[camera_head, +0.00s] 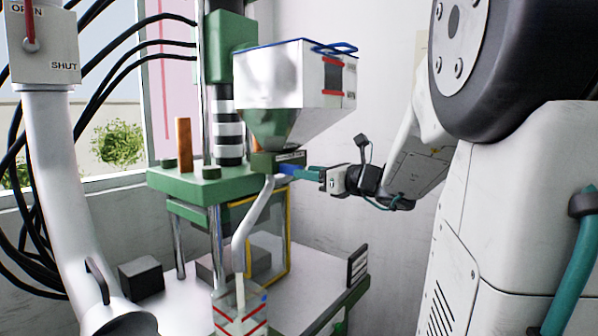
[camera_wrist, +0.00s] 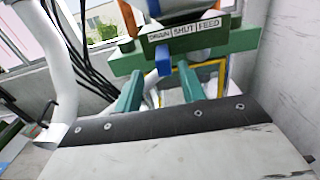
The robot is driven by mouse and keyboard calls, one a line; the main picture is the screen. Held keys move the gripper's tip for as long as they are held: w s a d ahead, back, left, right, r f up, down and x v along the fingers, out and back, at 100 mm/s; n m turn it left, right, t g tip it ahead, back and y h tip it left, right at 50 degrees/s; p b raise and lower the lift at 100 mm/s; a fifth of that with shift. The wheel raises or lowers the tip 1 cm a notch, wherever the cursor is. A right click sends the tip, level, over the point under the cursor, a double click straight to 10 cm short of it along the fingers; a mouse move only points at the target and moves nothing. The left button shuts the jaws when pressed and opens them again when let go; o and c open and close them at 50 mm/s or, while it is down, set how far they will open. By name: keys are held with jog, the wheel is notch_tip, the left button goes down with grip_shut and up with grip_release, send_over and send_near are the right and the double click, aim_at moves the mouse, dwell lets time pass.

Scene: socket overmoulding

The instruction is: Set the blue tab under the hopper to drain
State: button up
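The blue tab (camera_wrist: 163,61) sticks out from the green slide bar (camera_wrist: 228,42) under the hopper (camera_head: 278,78). The bar's label strip (camera_wrist: 184,30) reads DRAIN, SHUT, FEED from left to right. The tab stands below the DRAIN word, at the left of the strip. My gripper (camera_wrist: 160,71) has its two teal fingers apart, one on each side of the tab, with a visible gap to both. In the head view the tab (camera_head: 286,169) is just left of my gripper (camera_head: 306,173), and the fingers overlap there, so contact cannot be told.
A pale chute (camera_head: 252,222) runs from under the hopper down to a clear container with red stripes (camera_head: 240,318). The green press table (camera_head: 200,182) and a yellow-framed guard (camera_head: 287,240) stand below. A white pipe with an OPEN/SHUT box (camera_head: 45,55) is at left.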

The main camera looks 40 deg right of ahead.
jog(key=shift+s+d, duration=0.15)
jog(key=shift+s, duration=0.75)
jog(key=s+a+f+n+g+y, duration=0.2)
jog(key=s+a+f+n+g, duration=0.4)
jog(key=a+n, duration=0.3)
jog(key=s+a+f+n+g+y, duration=0.1)
jog(key=s+a+f+n+g, duration=0.4)
jog(key=a+f+n, duration=0.4)
jog(key=s+a+f+n+g+h, duration=0.2)
jog(key=s+a+n+g+h, duration=0.3)
jog(key=s+n, duration=0.6)
jog(key=shift+a+n+h, duration=0.4)
jog(key=shift+n+h, duration=0.3)
jog(key=shift+n, duration=1.7)
